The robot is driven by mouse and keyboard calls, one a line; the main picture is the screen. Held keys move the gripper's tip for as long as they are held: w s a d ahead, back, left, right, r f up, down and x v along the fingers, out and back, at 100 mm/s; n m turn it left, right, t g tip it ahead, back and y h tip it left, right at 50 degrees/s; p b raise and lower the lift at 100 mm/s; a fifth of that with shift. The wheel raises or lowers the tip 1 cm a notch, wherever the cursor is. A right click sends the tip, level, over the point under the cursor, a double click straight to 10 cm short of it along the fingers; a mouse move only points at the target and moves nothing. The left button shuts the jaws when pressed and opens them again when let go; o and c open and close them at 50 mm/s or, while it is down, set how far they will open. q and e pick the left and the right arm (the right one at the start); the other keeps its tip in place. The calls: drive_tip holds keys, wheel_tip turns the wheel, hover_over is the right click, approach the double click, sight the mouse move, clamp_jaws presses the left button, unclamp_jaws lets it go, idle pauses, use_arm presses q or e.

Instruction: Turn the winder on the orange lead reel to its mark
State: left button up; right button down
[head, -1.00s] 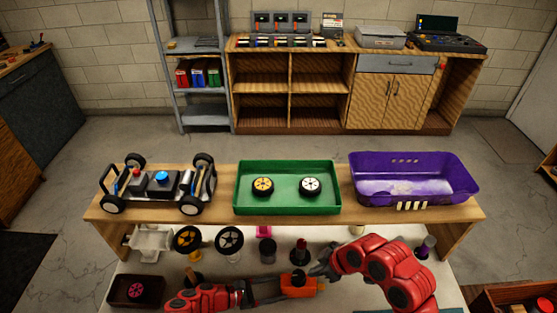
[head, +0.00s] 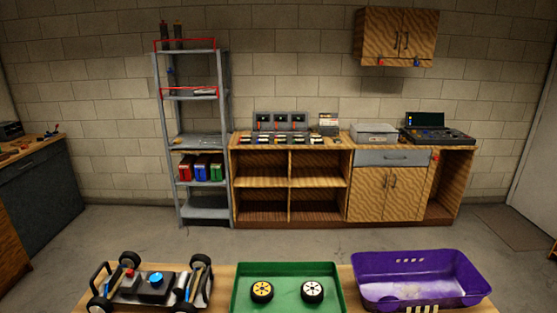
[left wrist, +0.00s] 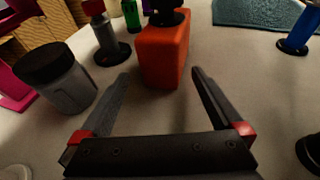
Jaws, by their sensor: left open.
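The orange lead reel (left wrist: 166,52) stands on the pale worktop in the left wrist view, an upright orange block. A black part (left wrist: 168,17) sits on its top, cut off by the upper picture edge; I cannot make out a mark. My left gripper (left wrist: 160,75) is open, with its two dark fingers pointing toward the reel's lower part, one to each side of it. I cannot tell whether the fingertips reach past its front face. Neither gripper nor the reel shows in the head view, and my right gripper is in no current view.
A grey jar with black lid (left wrist: 58,78) stands left of the fingers. A dark post on a round base (left wrist: 108,45) is behind it, and a blue upright piece (left wrist: 298,32) is at right. The head view shows a green tray (head: 287,275) and purple tub (head: 420,278).

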use_arm(q)
drive_tip(key=v, duration=1)
drive_tip(key=shift+s+a, duration=0.25)
drive_tip(key=shift+a, duration=0.1)
drive_tip(key=shift+a+r, duration=0.2)
